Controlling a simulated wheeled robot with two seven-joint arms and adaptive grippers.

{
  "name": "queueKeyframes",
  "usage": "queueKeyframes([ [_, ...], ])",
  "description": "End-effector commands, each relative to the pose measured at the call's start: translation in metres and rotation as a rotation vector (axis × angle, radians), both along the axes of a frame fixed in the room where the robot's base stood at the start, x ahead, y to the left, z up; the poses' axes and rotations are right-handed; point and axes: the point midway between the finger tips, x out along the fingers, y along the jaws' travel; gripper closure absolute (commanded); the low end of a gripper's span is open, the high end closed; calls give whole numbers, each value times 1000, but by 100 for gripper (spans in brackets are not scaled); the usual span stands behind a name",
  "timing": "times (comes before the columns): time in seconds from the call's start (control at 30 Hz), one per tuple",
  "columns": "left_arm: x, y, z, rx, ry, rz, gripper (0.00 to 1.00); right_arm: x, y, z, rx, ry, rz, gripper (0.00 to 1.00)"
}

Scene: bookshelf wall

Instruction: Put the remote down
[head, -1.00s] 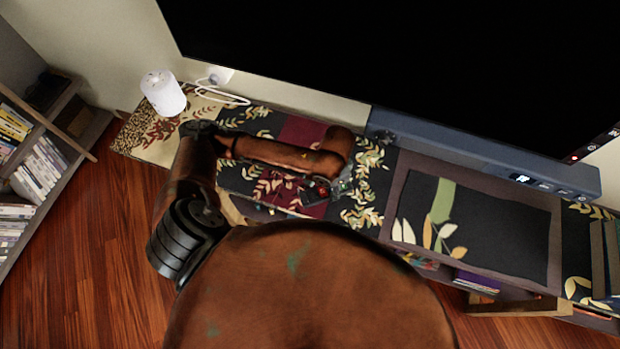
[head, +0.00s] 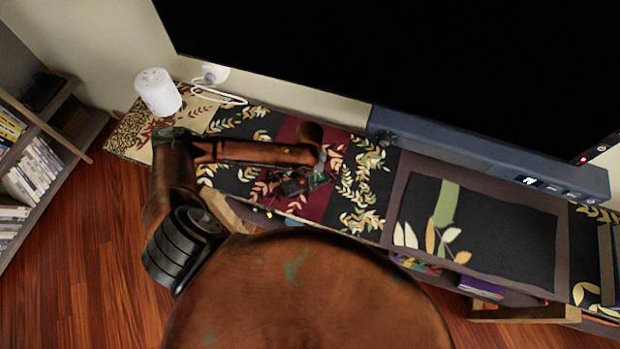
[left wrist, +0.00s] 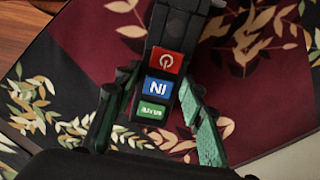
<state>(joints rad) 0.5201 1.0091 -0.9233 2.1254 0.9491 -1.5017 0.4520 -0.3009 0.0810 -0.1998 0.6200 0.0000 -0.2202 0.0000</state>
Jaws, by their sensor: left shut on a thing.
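The remote (left wrist: 163,72) is black with red, blue and green buttons, and shows close up in the left wrist view. My left gripper (left wrist: 160,82) is shut on it, with one finger on each side. In the head view my left gripper (head: 308,182) is over the dark red part of the patterned low cabinet top (head: 345,150). The remote is small and dark there, and I cannot tell whether it touches the surface. My right gripper does not show.
A white cylinder (head: 158,92) stands at the left end of the cabinet, with a white cable near it. A soundbar (head: 450,145) lies along the back below the large black screen (head: 400,60). A dark mat (head: 480,230) lies to the right. A bookshelf (head: 75,135) is at left.

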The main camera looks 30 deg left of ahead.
Motion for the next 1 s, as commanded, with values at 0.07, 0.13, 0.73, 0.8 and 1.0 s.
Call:
queueKeyframes([
  [0.07,1,0,-4,0,-2,0,91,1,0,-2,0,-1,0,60],
  [0.13,1,0,-3,0,-4,0,91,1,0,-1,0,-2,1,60],
  [0.73,1,0,-5,0,-2,0,45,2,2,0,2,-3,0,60],
  [0.8,1,0,-5,0,-2,0,45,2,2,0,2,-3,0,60],
  [1.0,1,0,2,0,-4,-1,45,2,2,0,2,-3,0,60],
])
